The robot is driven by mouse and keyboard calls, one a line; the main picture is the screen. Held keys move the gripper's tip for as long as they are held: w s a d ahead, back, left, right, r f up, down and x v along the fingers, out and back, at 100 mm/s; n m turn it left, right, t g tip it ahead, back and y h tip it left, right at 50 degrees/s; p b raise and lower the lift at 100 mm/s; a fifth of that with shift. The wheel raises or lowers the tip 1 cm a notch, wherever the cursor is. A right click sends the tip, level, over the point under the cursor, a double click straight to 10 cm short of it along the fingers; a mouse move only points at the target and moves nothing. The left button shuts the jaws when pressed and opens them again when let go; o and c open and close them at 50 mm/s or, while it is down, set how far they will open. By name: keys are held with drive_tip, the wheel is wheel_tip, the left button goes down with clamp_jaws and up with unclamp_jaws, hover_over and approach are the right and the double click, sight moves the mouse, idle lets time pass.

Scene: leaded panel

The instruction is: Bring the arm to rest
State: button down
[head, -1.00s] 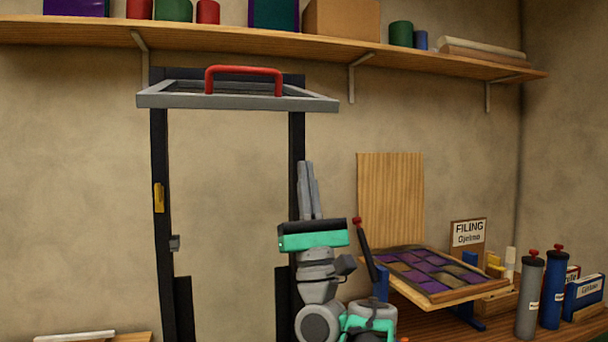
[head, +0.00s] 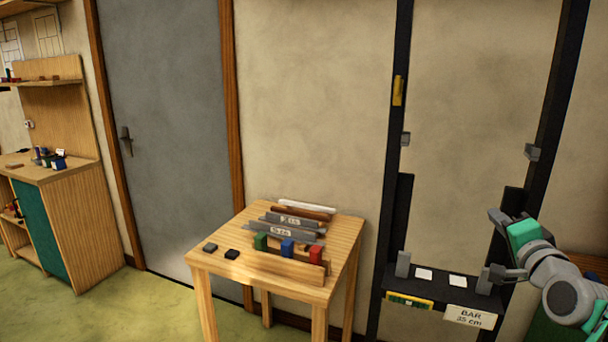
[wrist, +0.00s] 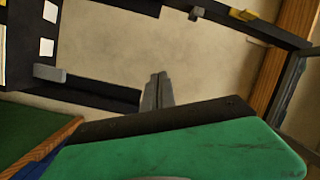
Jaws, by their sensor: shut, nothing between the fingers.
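My gripper (wrist: 157,80) shows in the wrist view with its two grey fingers together and nothing held between them. Its green and black palm fills the lower part of that view. In the head view my arm reaches in from the right edge, in front of the right post of a dark upright frame (head: 393,150). The wrist view also shows dark bars of the frame (wrist: 100,92) beyond the fingers; I cannot tell how wide the gap is.
The frame's lower ledge carries grey blocks (head: 403,264), white pads and a label reading "BAR 35 cm" (head: 469,317). A wooden table (head: 212,262) with strips and coloured blocks stands left of it. A grey door (head: 165,130) and a cabinet (head: 85,225) are farther left.

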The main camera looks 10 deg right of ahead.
drive_tip(key=s+d+f+n+g, duration=0.1)
drive_tip(key=s+f+g, duration=0.15)
drive_tip(key=f, duration=0.45)
drive_tip(key=s+f+n+g, duration=0.2)
drive_tip(key=f+g, duration=0.2)
drive_tip(key=f, duration=0.3)
drive_tip(key=s+a+f+n+g+y, duration=0.2)
drive_tip(key=s+a+f+g, duration=0.1)
drive_tip(key=s+a+f, duration=0.3)
drive_tip(key=s+a+f+n+g+y, duration=0.1)
drive_tip(key=s+a+f+g+y, duration=0.1)
drive_tip(key=s+a+f+g, duration=0.45)
wheel_tip(320, 180, down, 3)
drive_tip(key=a+n, duration=0.1)
drive_tip(key=a, duration=0.2)
drive_tip(key=w+a+r+n, duration=0.1)
drive_tip(key=a+n, duration=0.2)
drive_tip(key=a, duration=0.4)
drive_tip(key=w+a+r+n+t+y+p, duration=0.1)
drive_tip(key=w+a+r+n, duration=0.1)
drive_tip(key=a, duration=0.6)
drive_tip(key=w+a+r+n+p, duration=0.1)
drive_tip(key=w+a+n, duration=0.1)
drive_tip(key=a+n, duration=0.2)
drive_tip(key=a, duration=0.3)
drive_tip(key=shift+w+a+r+t, duration=0.15)
drive_tip(key=shift+r+t, duration=0.1)
drive_tip(key=shift+t, duration=0.15)
